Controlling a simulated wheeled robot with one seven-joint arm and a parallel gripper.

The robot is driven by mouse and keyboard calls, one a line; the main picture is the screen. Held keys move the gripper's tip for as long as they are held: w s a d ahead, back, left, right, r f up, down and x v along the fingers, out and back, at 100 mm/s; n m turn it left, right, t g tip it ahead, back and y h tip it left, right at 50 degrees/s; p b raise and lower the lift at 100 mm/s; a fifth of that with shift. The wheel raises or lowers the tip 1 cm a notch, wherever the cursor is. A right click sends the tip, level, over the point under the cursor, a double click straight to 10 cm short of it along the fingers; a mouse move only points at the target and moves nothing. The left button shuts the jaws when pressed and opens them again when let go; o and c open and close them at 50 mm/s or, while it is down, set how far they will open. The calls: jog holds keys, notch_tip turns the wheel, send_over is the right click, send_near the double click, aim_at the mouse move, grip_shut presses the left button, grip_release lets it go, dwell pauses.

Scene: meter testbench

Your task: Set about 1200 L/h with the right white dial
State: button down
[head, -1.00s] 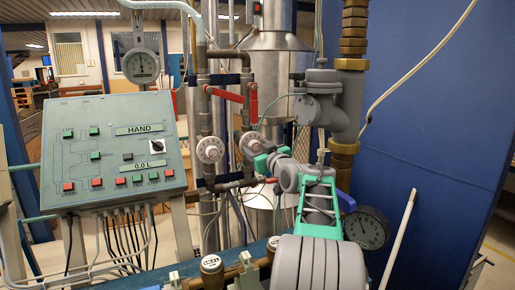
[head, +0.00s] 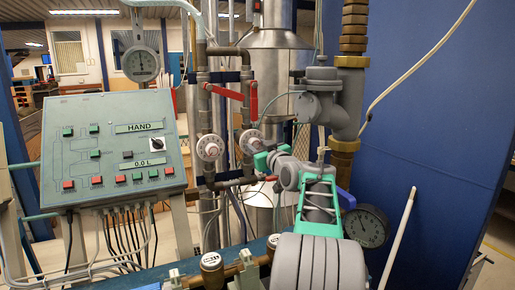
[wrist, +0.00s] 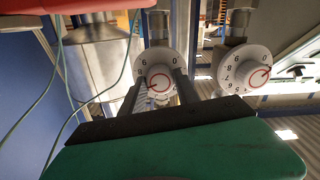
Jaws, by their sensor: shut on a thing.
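The right white dial (head: 247,139) sits on a pipe behind the control panel's right side. In the wrist view the same dial (wrist: 158,56) lies between my two fingers, one on each side of it. Its red marking points to the lower left there; the exact setting is too small to read. My gripper (head: 258,153) is shut on this dial, and its fingers also show in the wrist view (wrist: 158,91). The left white dial (head: 209,148) is apart from my gripper and shows at the right of the wrist view (wrist: 246,68).
Two red lever handles (head: 253,102) hang just above the dials, close to my gripper. A control panel (head: 112,108) reading "HAND" and "0.0 L" stands left. A round gauge (head: 141,63) is above it, and another gauge (head: 365,227) is at lower right. Pipes crowd the middle.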

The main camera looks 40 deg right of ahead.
jog(key=shift+f+m+b, duration=0.2)
jog(key=shift+m+b, duration=0.55)
jog(key=shift+m, duration=0.15)
jog(key=shift+r+m, duration=0.2)
jog(key=shift+m, duration=0.4)
jog(key=c, duration=0.9)
grip_release()
jog(key=b+v, duration=0.2)
jog(key=v, duration=0.6)
jog(key=shift+w, duration=0.1)
